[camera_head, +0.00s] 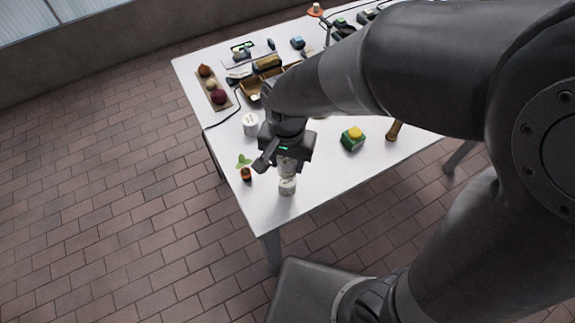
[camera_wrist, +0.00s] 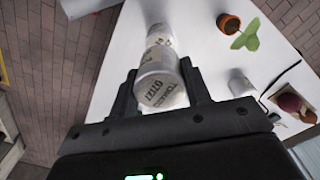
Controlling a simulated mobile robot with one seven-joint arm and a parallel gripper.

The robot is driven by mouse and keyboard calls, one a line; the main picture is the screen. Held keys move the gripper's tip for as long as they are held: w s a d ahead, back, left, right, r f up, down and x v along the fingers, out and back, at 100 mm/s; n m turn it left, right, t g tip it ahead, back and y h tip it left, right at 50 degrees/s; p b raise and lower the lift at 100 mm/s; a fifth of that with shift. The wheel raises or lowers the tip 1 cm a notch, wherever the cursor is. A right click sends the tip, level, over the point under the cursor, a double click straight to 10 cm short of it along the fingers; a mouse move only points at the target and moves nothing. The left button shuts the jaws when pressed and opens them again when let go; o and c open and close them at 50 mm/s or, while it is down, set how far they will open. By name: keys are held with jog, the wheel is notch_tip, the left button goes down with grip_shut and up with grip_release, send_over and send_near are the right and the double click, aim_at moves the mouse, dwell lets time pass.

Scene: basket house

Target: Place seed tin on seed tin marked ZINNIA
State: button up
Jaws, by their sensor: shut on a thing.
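My gripper (camera_head: 286,160) is shut on a pale seed tin (camera_wrist: 162,88), which sits between the two fingers in the wrist view. Its lid has dark printed text that I cannot read surely. A second pale tin (camera_head: 287,187) stands upright near the table's front left corner, directly below the held one. It also shows beyond the held tin in the wrist view (camera_wrist: 158,33). I cannot tell whether the two tins touch, and the lower tin's lid is hidden. No ZINNIA marking is readable. Another white tin-like cylinder (camera_head: 250,124) stands behind and left of my gripper.
A small potted seedling (camera_head: 246,173) stands close left of the tins, at the white table's (camera_head: 330,180) left edge. A green-and-yellow box (camera_head: 353,139) and a brown wooden tool (camera_head: 394,131) are to the right. A tray of round vegetables (camera_head: 213,90) lies behind.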

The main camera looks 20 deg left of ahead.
aim_at(287, 171)
jog(key=shift+f, duration=2)
jog(key=o, duration=1)
jog(key=shift+f, duration=0.15)
notch_tip(287, 171, up, 12)
jog(key=shift+r, duration=0.15)
